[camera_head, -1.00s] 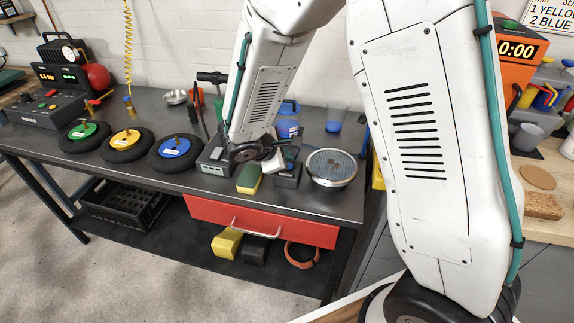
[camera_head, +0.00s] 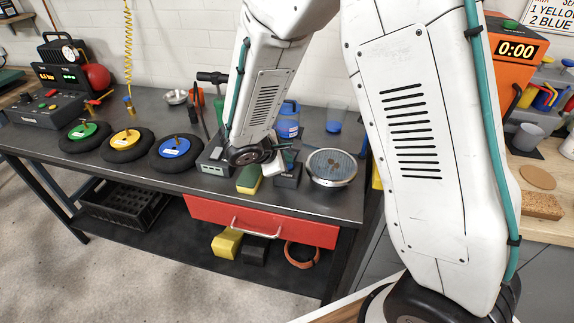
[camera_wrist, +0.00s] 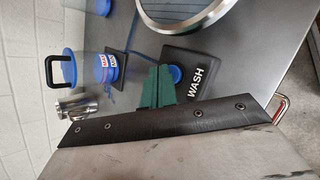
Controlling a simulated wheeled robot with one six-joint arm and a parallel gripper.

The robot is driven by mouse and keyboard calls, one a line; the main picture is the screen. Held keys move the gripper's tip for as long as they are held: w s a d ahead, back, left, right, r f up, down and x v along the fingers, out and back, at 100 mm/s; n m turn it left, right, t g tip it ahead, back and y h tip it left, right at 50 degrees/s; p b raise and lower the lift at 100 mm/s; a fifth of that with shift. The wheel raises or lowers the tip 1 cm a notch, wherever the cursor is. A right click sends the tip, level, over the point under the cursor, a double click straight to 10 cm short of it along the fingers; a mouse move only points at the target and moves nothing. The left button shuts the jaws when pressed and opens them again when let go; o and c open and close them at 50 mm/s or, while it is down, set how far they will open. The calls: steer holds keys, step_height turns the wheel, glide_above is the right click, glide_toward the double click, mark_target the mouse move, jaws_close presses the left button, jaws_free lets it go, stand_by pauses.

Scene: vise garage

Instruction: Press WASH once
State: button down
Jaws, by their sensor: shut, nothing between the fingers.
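The WASH control is a dark pad (camera_wrist: 197,72) with white lettering; it also shows in the head view (camera_head: 287,178) beside the sponge. Its round blue button (camera_wrist: 176,74) is partly hidden by my fingers in the wrist view. My gripper (camera_wrist: 160,84) has green fingers, closed together and empty. The fingertips overlap the left side of the button in the wrist view; I cannot tell whether they touch it. In the head view my arm hides most of the gripper.
A round mesh-topped pan (camera_head: 332,168) stands right of the pad, and a green and yellow sponge (camera_head: 249,179) lies left of it. A blue jug (camera_head: 287,122) and a blue cup (camera_head: 336,116) stand behind. Several wheel-like rings, one blue-centred (camera_head: 175,150), lie further left.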

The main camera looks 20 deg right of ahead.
steer(key=shift+f, duration=0.4)
stand_by(0.3)
steer(key=shift+r, duration=0.8)
steer(key=shift+r, duration=2.55)
